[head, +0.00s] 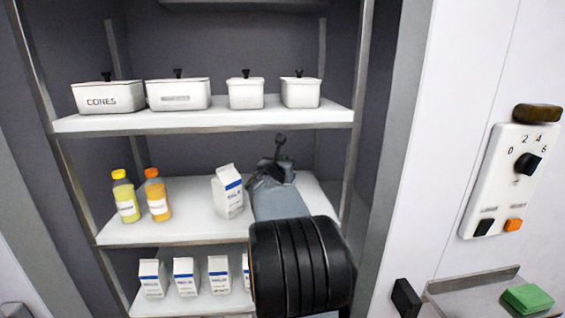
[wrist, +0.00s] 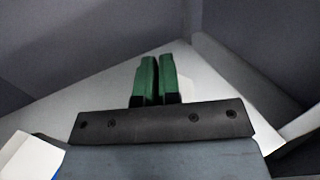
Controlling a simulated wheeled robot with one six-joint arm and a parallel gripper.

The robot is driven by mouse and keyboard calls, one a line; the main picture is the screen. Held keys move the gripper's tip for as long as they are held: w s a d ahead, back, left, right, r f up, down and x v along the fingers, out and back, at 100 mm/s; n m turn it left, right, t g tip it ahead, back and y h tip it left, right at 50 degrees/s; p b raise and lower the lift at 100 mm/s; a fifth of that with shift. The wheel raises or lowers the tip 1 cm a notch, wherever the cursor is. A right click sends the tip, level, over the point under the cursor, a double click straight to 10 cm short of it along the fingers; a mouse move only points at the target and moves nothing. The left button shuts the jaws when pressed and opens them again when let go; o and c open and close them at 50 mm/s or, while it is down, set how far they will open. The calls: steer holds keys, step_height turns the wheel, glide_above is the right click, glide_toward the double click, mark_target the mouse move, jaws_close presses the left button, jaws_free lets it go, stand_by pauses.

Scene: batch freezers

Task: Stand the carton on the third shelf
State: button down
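A white carton with a blue band (head: 229,192) stands on the middle of the three stocked shelves (head: 180,233), appearing upright. In the wrist view its white and blue corner shows at the lower left (wrist: 28,158). My gripper (head: 284,160) is just right of the carton, reaching deeper over the same shelf, and apart from it. In the wrist view the green fingers (wrist: 158,80) are close together with nothing seen between them. Several similar cartons (head: 186,278) stand on the shelf below; my arm partly hides the right one.
A yellow bottle (head: 126,200) and an orange bottle (head: 158,198) stand left on the carton's shelf. Several lidded white tubs (head: 178,95) fill the shelf above. Shelf posts bound both sides. A control panel (head: 510,180) and a small ledge with a green block (head: 528,298) are right.

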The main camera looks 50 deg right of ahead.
steer(key=shift+f, duration=0.1)
steer(key=c, duration=1.8)
jaws_free()
steer(key=shift+f, duration=0.1)
steer(key=o, duration=0.5)
